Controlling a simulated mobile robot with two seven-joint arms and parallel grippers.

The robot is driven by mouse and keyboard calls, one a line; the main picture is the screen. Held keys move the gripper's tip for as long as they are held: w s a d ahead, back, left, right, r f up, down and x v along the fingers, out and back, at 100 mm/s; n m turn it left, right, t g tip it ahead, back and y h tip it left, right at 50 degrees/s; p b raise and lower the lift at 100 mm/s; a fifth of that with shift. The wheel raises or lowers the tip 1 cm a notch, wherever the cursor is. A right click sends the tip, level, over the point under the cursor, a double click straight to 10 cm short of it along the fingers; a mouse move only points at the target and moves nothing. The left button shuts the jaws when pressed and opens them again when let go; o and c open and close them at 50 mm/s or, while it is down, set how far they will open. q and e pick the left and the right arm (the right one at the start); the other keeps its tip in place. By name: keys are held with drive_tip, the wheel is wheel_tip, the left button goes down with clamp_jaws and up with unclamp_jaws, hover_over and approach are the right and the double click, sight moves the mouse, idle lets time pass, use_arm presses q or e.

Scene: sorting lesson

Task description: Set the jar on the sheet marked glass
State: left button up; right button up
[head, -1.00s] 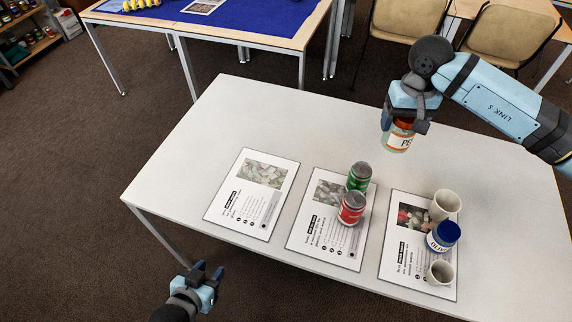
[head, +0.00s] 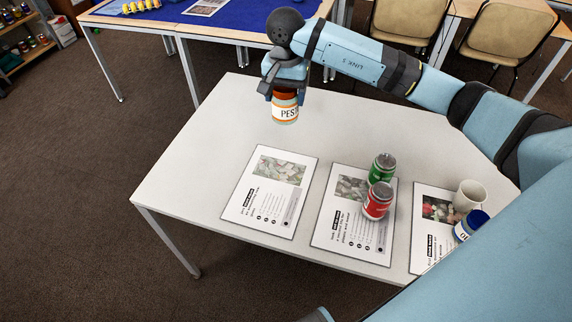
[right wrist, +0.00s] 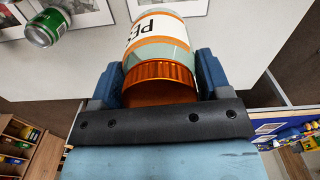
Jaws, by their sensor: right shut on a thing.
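My right gripper (head: 284,85) is shut on the jar (head: 285,108), which has an orange lid and a white label reading "PES". It holds the jar upright above the far left part of the white table. The jar also fills the middle of the right wrist view (right wrist: 160,55), between both fingers. Three printed sheets lie in a row: a left sheet (head: 262,207), a middle sheet (head: 340,233) and a right sheet (head: 425,250). Their titles are too small to read. The left sheet is bare. My left gripper is not in view.
A green can (head: 382,168) and a red can (head: 377,201) stand on the middle sheet. A white cup (head: 468,196) and a blue-lidded jar (head: 470,224) stand on the right sheet, partly behind my right arm. The table (head: 190,185) is clear around the left sheet.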

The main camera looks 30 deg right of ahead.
drive_tip(key=d+f+m+b, duration=0.1)
drive_tip(key=f+m, duration=0.1)
drive_tip(key=f, duration=0.5)
drive_tip(key=d+f+m+b, duration=0.1)
drive_tip(key=d+f, duration=0.1)
drive_tip(key=f, duration=0.6)
drive_tip(key=d+f+m, duration=0.1)
drive_tip(key=f+m, duration=0.1)
drive_tip(key=f, duration=0.5)
drive_tip(key=shift+w+d+f+m+b, duration=0.15)
drive_tip(key=shift+w+m+b, duration=0.15)
drive_tip(key=shift+b, duration=0.1)
drive_tip(key=o, duration=1)
wheel_tip(320, 180, up, 12)
drive_tip(key=shift+s, duration=0.1)
